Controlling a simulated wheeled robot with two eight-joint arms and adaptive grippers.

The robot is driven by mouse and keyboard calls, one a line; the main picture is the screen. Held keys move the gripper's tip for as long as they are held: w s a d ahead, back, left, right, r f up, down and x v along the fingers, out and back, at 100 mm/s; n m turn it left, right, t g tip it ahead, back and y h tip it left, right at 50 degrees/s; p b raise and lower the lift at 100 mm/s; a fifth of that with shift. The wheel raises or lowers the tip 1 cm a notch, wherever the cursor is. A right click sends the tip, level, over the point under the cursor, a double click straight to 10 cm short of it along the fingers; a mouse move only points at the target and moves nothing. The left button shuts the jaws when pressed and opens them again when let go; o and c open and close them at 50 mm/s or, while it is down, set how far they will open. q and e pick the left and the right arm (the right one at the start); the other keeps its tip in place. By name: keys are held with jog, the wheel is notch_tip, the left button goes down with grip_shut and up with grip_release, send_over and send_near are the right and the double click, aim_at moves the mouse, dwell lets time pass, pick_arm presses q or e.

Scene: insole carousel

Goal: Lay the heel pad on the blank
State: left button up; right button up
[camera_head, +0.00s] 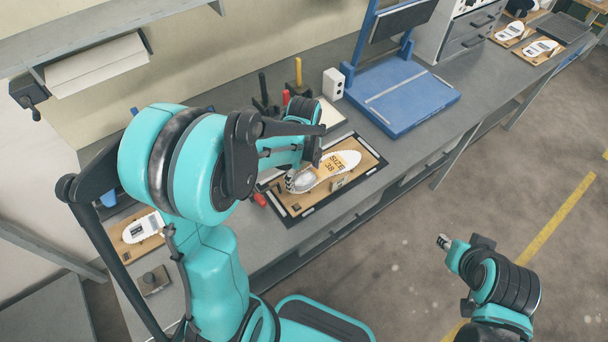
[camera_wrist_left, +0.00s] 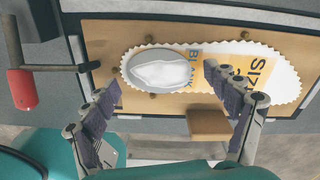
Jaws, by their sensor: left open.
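The blank (camera_head: 345,159) is a pale insole shape with a scalloped edge and a "SIZE 38" mark, lying on a wooden board (camera_head: 368,163). It also shows in the left wrist view (camera_wrist_left: 286,78). The heel pad (camera_wrist_left: 160,70) is a glossy grey-white oval. It lies on the heel end of the blank, inside its edge; in the head view the heel pad (camera_head: 301,182) is partly below my gripper. My left gripper (camera_wrist_left: 163,86) is open, its fingers apart on either side near the pad, touching nothing that I can make out. My right gripper (camera_head: 447,243) is off the bench, over the floor.
A small brown block (camera_wrist_left: 208,124) stands at the board's near edge. A red-handled tool (camera_wrist_left: 22,90) is beside the board. A blue stand (camera_head: 405,100) and a white box (camera_head: 333,83) are behind. Another insole board (camera_head: 125,241) lies at left.

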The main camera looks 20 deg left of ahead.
aim_at(304, 180)
pick_arm(q)
notch_tip(304, 180, up, 10)
jog(key=p, duration=0.3)
jog(key=s+d+r+n+t, duration=0.2)
jog(key=s+n, duration=0.3)
jog(key=n, duration=0.5)
jog(key=s+d+r+n+t, duration=0.2)
jog(key=s+r+n+t, duration=0.2)
jog(key=n, duration=0.7)
jog(key=shift+s+d+t+p, duration=0.2)
jog(key=shift+s+t+p, duration=0.1)
jog(key=shift+s+t, duration=0.45)
